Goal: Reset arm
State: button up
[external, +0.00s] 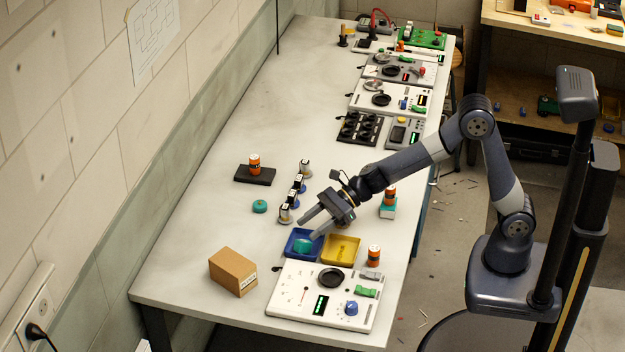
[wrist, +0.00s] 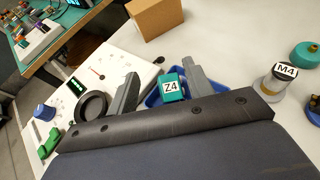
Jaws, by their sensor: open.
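My gripper (external: 312,229) is open and empty, with its fingers pointing down and left over the blue tray (external: 291,249). In the wrist view the two grey fingers of my gripper (wrist: 160,75) stand wide apart. A teal block (external: 304,245) lies in the blue tray. In the wrist view this block (wrist: 172,87) carries a Z4 label and shows between the fingers, which do not close on it. My arm reaches across the bench from the right, bent at the elbow.
A yellow tray (external: 341,250) adjoins the blue one. A cardboard box (external: 233,271) and a white control panel (external: 283,299) stand nearer the front. Orange cylinders (external: 374,256), a row of labelled bottles (external: 285,214) and a teal puck (external: 260,206) are nearby. The left bench surface is largely clear.

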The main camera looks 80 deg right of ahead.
aim_at(304, 241)
notch_tip(304, 241, down, 2)
jog(key=shift+f, duration=0.2)
jog(key=x, duration=0.2)
jog(key=f+b+x, duration=0.1)
jog(key=x, duration=0.2)
jog(key=shift+a, duration=0.1)
notch_tip(304, 241, up, 11)
jog(key=d+p, duration=0.1)
jog(key=p, duration=0.3)
jog(key=s+d+f+m+t+h+p, duration=0.1)
jog(key=d+m+t+h, duration=0.15)
jog(key=d, duration=1.75)
jog(key=d+f+m+t+h+p, duration=0.15)
jog(key=d+m+h, duration=0.25)
jog(key=d, duration=1.5)
notch_tip(304, 241, down, 10)
jog(key=shift+s+d+r+b, duration=0.1)
jog(key=shift+r+b, duration=0.1)
jog(key=shift+b, duration=0.85)
